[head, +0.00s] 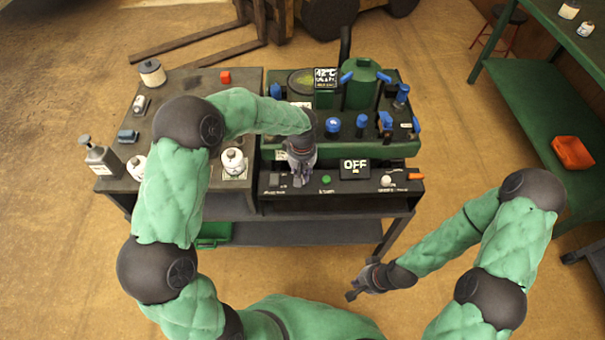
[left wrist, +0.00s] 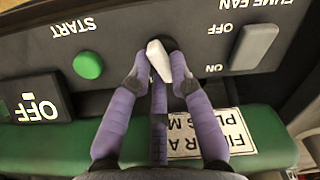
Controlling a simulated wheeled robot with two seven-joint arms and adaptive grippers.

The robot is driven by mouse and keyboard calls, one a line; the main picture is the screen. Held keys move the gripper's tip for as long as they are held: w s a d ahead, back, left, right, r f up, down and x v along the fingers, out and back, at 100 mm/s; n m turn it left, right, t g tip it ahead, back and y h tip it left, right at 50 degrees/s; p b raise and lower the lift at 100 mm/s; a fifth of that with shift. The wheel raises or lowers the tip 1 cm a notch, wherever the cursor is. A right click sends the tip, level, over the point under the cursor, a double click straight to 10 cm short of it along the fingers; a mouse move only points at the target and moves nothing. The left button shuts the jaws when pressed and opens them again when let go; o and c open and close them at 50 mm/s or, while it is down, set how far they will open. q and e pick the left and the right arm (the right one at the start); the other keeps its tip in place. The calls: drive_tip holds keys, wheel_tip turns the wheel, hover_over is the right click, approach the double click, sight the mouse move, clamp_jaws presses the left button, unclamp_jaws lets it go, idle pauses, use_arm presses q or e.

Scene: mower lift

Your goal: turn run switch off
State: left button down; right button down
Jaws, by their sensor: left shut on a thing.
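The run switch is a pale lever (left wrist: 158,60) on the dark front panel, seen between my left fingertips in the left wrist view. It leans toward the top of that picture; its label does not show. My left gripper (left wrist: 162,82) is shut on the lever, with a purple-grey finger on each side. In the head view my left gripper (head: 300,176) is down at the panel and hides the switch. My right gripper (head: 358,287) hangs empty in front of the bench, away from the panel; its finger gap is unclear.
Beside the lever are a green start button (left wrist: 88,65) and the fume fan switch (left wrist: 255,46). A small display (head: 355,167) reads OFF. Blue-handled valves (head: 362,122) and a green tank (head: 360,88) stand behind. Bottles crowd the bench's left; the floor at front right is clear.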

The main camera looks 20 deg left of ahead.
use_arm(q)
drive_tip(key=shift+n, duration=1)
drive_tip(key=c, duration=1.1)
unclamp_jaws()
drive_tip(key=shift+r, duration=0.15)
wheel_tip(320, 180, up, 12)
drive_tip(key=shift+f, duration=0.15)
